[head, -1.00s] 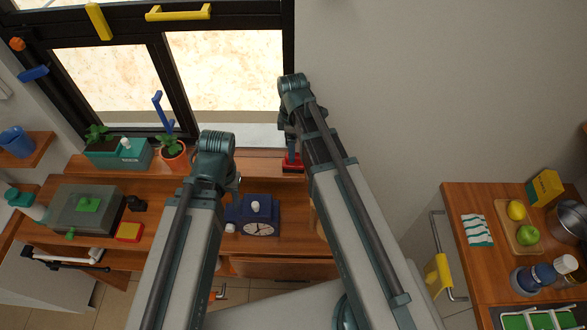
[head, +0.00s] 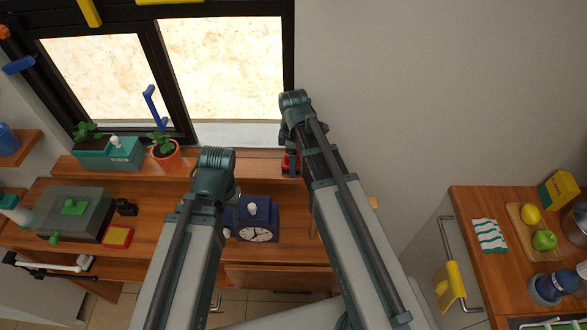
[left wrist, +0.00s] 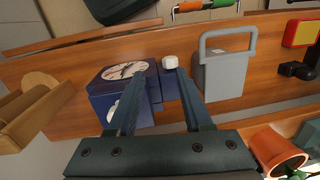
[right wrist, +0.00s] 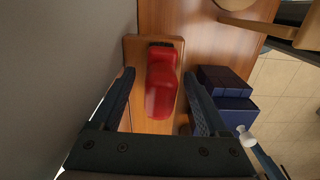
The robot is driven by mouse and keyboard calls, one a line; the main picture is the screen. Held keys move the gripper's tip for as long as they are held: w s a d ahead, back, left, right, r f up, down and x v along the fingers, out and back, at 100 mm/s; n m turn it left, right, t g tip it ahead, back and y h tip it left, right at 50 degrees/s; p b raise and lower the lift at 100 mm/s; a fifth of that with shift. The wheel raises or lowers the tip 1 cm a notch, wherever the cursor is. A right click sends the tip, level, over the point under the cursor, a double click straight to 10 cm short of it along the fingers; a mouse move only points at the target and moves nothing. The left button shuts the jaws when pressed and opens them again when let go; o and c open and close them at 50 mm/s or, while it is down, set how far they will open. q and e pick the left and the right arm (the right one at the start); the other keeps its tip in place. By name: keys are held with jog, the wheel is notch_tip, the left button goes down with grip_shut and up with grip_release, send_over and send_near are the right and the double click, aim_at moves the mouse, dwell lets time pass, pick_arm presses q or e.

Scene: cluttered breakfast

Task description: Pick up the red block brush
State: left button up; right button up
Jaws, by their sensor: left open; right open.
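The red block brush (right wrist: 160,90) lies on a narrow wooden ledge against the wall in the right wrist view. A dark bristle edge shows at its upper end. In the head view only a bit of its red (head: 285,161) shows beside my right arm. My right gripper (right wrist: 159,77) is open, with its fingers on either side of the brush in the picture; I cannot tell how far above it they are. My left gripper (left wrist: 160,82) is open and empty over the blue clock box (left wrist: 125,80).
A grey handled box (left wrist: 223,72) stands beside the clock. Dark blue blocks (right wrist: 226,82) stand right of the ledge in the right wrist view. Potted plants (head: 165,155) stand by the window. A side counter (head: 480,205) holds fruit and a towel. The wall is close to my right gripper.

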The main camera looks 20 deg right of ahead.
pick_arm(q)
jog(key=shift+f, duration=0.1)
pick_arm(e)
jog(key=shift+f, duration=0.15)
grip_shut()
dwell(0.3)
